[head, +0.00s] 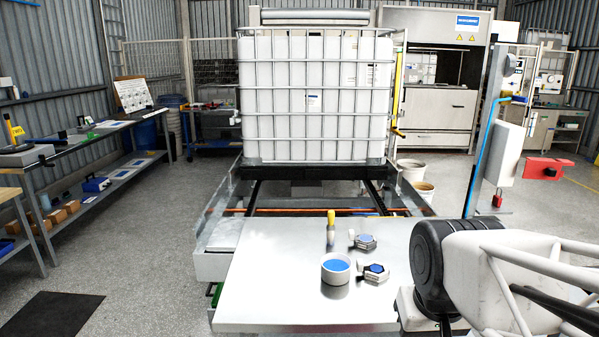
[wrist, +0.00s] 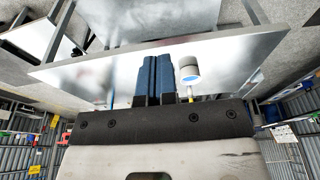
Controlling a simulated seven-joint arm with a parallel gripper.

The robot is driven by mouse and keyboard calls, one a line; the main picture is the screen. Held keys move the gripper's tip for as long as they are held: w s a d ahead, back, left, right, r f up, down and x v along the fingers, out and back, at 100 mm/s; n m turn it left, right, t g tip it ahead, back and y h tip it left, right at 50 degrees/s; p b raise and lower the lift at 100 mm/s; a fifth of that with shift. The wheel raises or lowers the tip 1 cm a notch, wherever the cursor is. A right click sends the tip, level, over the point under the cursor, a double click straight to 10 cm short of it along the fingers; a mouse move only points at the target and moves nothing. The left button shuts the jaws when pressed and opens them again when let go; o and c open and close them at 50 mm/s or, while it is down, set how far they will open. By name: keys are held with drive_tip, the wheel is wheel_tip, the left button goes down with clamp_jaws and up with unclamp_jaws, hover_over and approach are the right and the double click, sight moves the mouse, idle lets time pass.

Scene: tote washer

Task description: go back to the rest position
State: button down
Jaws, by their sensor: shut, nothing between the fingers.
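My gripper (wrist: 152,78) shows in the wrist view with its two blue fingers pressed together and nothing between them. It points over the bright metal table top, and a white cup with a blue inside (wrist: 188,68) appears just to the right of the fingers. In the head view my arm comes in at the lower right, beside the right edge of the metal table (head: 265,285); the fingers cannot be made out there.
On the table stand a white cup of blue (head: 336,268), a yellow-handled tool (head: 331,226) and two dark hexagonal pieces (head: 364,241), (head: 374,272). A large caged white tank (head: 315,95) stands behind. The table's left part is clear. A red box (head: 547,168) shows at right.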

drive_tip(key=shift+s+a+f, duration=0.1)
drive_tip(key=shift+s+f, duration=0.1)
drive_tip(key=shift+s, duration=0.55)
drive_tip(key=shift+s+f, duration=0.2)
drive_tip(key=shift+s, duration=0.55)
